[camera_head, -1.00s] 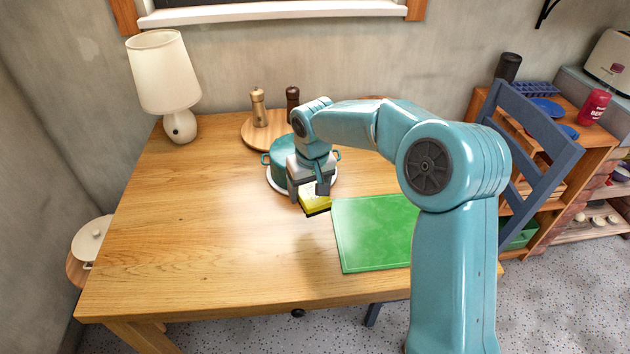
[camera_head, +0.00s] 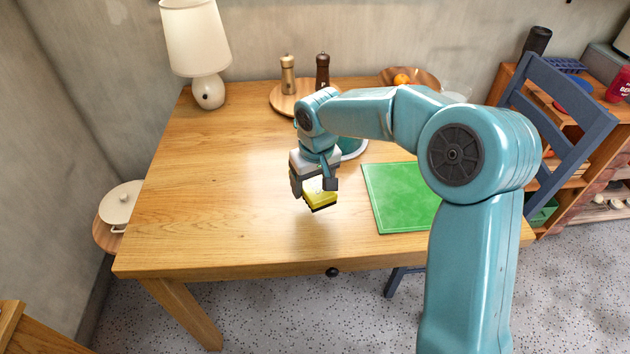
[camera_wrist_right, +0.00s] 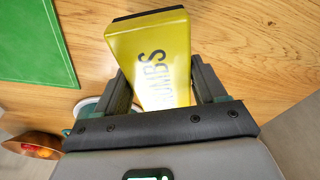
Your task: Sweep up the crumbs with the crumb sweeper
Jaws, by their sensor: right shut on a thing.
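The crumb sweeper (camera_head: 320,194) is a yellow block with a dark lower edge. My right gripper (camera_head: 314,184) is shut on it and holds it over the wooden table (camera_head: 215,200), left of the green board. In the right wrist view the yellow sweeper (camera_wrist_right: 152,55) sits between the two dark fingers (camera_wrist_right: 158,92), with dark lettering ending in "MBS" on its face. I cannot tell whether its lower edge touches the table. I make out no crumbs on the wood. My left gripper is not in view.
A green board (camera_head: 400,200) lies right of the sweeper. A lamp (camera_head: 200,50), two mills (camera_head: 288,74) on a round board and a fruit bowl (camera_head: 408,76) stand at the back. The left tabletop is clear.

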